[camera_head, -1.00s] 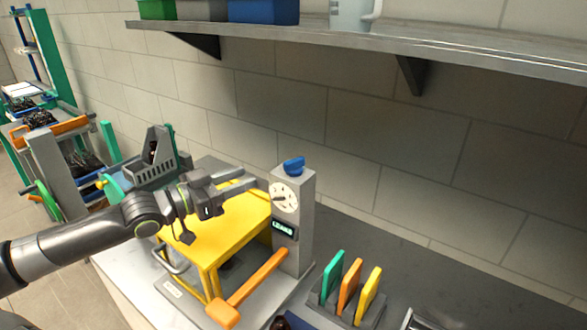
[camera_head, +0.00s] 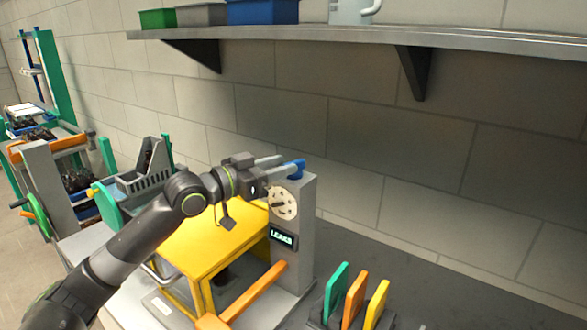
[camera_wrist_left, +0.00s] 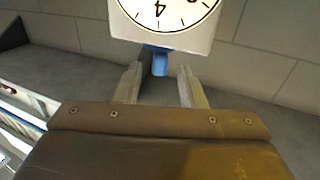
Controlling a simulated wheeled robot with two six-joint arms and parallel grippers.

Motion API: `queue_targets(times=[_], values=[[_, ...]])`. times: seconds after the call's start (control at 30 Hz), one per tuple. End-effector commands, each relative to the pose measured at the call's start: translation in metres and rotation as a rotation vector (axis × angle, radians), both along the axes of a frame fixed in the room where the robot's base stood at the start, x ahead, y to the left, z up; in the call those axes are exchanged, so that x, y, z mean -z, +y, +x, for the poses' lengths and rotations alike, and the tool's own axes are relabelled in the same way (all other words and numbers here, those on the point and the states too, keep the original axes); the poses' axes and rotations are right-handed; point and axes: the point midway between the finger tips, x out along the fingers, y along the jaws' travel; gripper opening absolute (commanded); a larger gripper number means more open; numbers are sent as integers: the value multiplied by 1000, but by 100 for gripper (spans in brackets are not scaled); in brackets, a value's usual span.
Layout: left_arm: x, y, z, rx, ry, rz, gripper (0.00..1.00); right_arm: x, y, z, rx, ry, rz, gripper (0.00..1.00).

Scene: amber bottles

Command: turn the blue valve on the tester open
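The tester is a yellow-topped bench (camera_head: 215,245) with a grey column (camera_head: 306,225) at its right. The column carries a white dial (camera_head: 284,203), also at the top of the left wrist view (camera_wrist_left: 165,12), and a small display reading LEAKS (camera_head: 281,238). The blue valve (camera_head: 299,168) sits on top of the column. My left gripper (camera_head: 281,167) is at the valve's height, its fingertips close to it. In the left wrist view the two fingers (camera_wrist_left: 161,84) are apart, with the blue valve (camera_wrist_left: 160,66) between them and visible gaps either side. My right gripper is not in view.
An orange lever (camera_head: 255,295) slopes across the tester's front. A rack of green, orange and yellow plates (camera_head: 353,298) stands at the lower right. A wall shelf (camera_head: 350,38) with bins runs above. A grey basket (camera_head: 145,178) lies behind my left arm.

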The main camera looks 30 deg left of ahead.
Motion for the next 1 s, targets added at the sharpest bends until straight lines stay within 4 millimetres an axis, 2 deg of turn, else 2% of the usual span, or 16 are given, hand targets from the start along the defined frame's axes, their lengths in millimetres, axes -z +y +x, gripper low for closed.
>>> queue_targets(times=[0.3, 0.73, 1.0], values=[[0, -16, 30, 1, 0, -2, 36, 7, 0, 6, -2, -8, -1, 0], [0, -19, 36, 1, 1, 2, 36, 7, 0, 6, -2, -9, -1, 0], [0, -19, 35, 1, 2, 1, 2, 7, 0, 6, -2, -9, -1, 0]])
